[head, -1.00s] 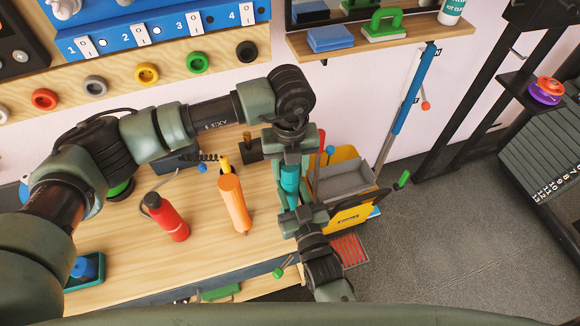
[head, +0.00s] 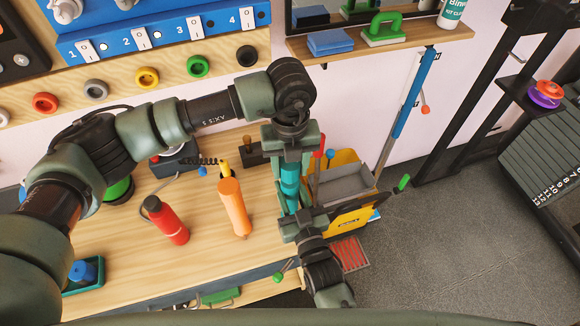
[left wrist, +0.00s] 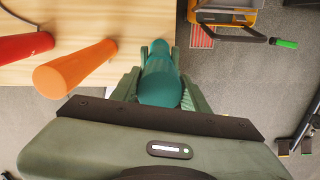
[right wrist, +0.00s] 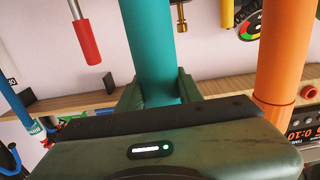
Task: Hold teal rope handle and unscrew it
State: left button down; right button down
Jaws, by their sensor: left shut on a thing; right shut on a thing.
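The teal rope handle (head: 289,182) stands roughly upright between my two grippers in the head view, beside the right end of the wooden bench. My left gripper (head: 290,160) is shut on its upper part from above. My right gripper (head: 298,212) is shut on its lower part from below. In the left wrist view the teal handle (left wrist: 160,80) lies between the fingers. In the right wrist view the handle (right wrist: 151,45) rises from between the fingers. The fingers and arms hide parts of the handle, and its screw joint cannot be made out.
A yellow and grey cart (head: 346,185) stands close behind the grippers on the right.

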pick_arm(q)
jog(key=shift+r, duration=0.1)
pick_arm(e)
jog(key=shift+r, duration=0.1)
pick_arm(q)
jog(key=shift+r, duration=1.95)
pick_arm(e)
jog(key=c, duration=0.9)
grip_release()
jog(key=shift+o, duration=0.2)
pick_arm(q)
jog(key=shift+f+b, duration=0.3)
jog(key=shift+f, duration=0.05)
pick_arm(e)
jog(key=v, duration=1.2)
